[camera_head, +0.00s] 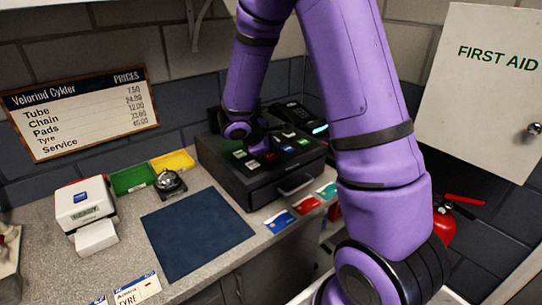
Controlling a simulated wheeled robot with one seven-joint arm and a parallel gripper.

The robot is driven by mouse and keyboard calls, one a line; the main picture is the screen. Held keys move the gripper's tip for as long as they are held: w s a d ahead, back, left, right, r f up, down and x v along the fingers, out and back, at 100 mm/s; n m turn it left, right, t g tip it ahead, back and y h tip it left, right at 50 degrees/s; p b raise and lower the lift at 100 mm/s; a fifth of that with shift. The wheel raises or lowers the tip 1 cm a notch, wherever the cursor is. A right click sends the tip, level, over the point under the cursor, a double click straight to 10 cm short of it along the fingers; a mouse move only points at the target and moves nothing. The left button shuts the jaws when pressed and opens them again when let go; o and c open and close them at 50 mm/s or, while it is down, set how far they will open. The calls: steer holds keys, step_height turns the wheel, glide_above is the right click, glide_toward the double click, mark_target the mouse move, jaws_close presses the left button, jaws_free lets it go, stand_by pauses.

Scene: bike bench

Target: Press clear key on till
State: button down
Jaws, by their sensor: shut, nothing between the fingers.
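The black till (230,181) stands on the counter in the middle of the view, with several white, green and red keys on its sloped top and a drawer with a silver handle at its front. The key labels are too small to read, so I cannot tell which is the clear key. My gripper (262,149) is shut and empty, low over the keys and pointing down among them. I cannot tell whether its tip touches a key. My purple arm and gripper hide part of the till's top and back.
A blue mat (197,231) lies left of the till. A bell (170,182), a green tray (132,178), a yellow tray (173,161) and a white card printer (86,205) stand further left. Several cards lie before the drawer.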

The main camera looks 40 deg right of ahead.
mark_target(272, 157)
steer(key=shift+f, duration=0.1)
steer(key=shift+f, duration=0.5)
stand_by(0.7)
steer(key=shift+r, duration=0.6)
steer(key=shift+r, duration=0.1)
steer(key=shift+r, duration=2.9)
steer(key=shift+r, duration=0.1)
